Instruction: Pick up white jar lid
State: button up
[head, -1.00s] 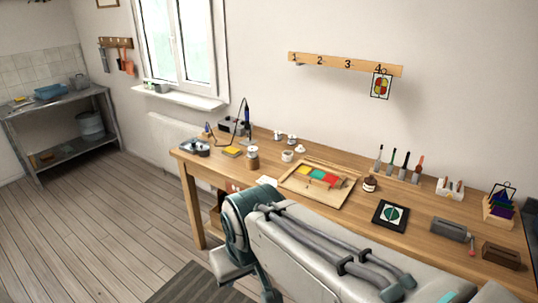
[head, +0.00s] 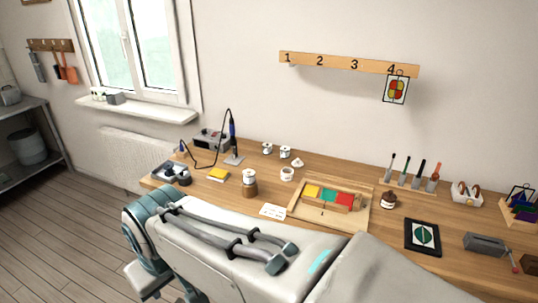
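A brown jar (head: 250,189) stands upright on the workbench, left of the wooden tray. A white jar lid (head: 249,175) appears to sit on top of it. A smaller dark brown jar (head: 388,201) with a pale top stands right of the tray. My arm's pale links and grey hoses fill the foreground below the bench. My gripper is not in view, so its opening and anything in it cannot be seen.
The wooden tray (head: 298,212) holds yellow, green and red pieces. A white cup (head: 287,174), small white pots (head: 267,148), a yellow block (head: 218,174) and a soldering stand (head: 234,158) are near the jar. A white card (head: 273,212) lies in front.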

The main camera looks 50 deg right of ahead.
aim_at(297, 163)
jog(key=z, duration=0.4)
jog(key=i, duration=1)
jog(key=z, duration=1.5)
jog(key=i, duration=0.55)
jog(key=z, duration=0.5)
